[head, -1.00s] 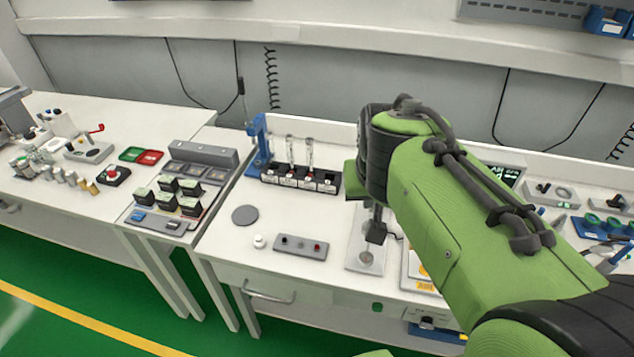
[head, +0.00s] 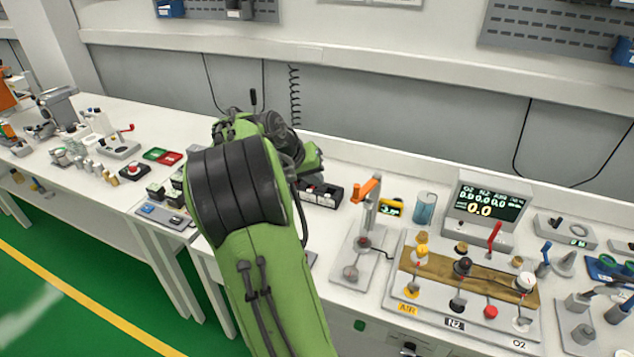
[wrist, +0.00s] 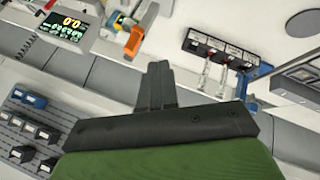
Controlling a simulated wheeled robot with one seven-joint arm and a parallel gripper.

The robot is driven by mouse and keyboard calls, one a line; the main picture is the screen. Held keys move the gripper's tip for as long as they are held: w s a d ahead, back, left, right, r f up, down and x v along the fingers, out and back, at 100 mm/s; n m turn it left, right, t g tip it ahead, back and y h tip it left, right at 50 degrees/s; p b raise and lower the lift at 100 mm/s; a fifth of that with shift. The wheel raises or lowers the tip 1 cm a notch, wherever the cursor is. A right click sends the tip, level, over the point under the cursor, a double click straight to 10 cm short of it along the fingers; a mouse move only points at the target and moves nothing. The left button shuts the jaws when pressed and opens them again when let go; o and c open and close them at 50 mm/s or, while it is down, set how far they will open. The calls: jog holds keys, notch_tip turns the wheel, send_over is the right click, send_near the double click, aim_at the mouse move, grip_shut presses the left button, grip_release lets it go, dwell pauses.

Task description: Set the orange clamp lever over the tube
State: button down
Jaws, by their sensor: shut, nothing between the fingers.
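The orange clamp lever (head: 366,190) sits on top of a grey upright on a light base plate (head: 350,272), right of my arm in the head view. It slants up to the right. The wrist view also shows the orange lever (wrist: 133,42), upside down, beyond my fingertips and slightly to their left. I cannot make out for certain the tube at the clamp. My gripper (wrist: 159,68) is shut and empty, apart from the clamp. In the head view my arm hides the gripper.
Right of the clamp stand are a board with coloured knobs (head: 455,275), a display box (head: 488,210) and a blue-filled beaker (head: 425,208). A black rack (head: 322,193) stands left of it; the wrist view shows glass tubes (wrist: 204,75) there. A wall rises behind the bench.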

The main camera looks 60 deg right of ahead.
jog(key=s+d+f, duration=0.4)
jog(key=d+f, duration=0.2)
jog(key=d, duration=0.1)
jog(key=shift+s+f, duration=0.2)
jog(key=s+n+b, duration=0.1)
jog(key=s+b, duration=0.1)
jog(key=s+n+t+b, duration=0.1)
jog(key=s+b, duration=0.1)
jog(key=shift+s+a+t, duration=0.2)
jog(key=shift+t, duration=0.1)
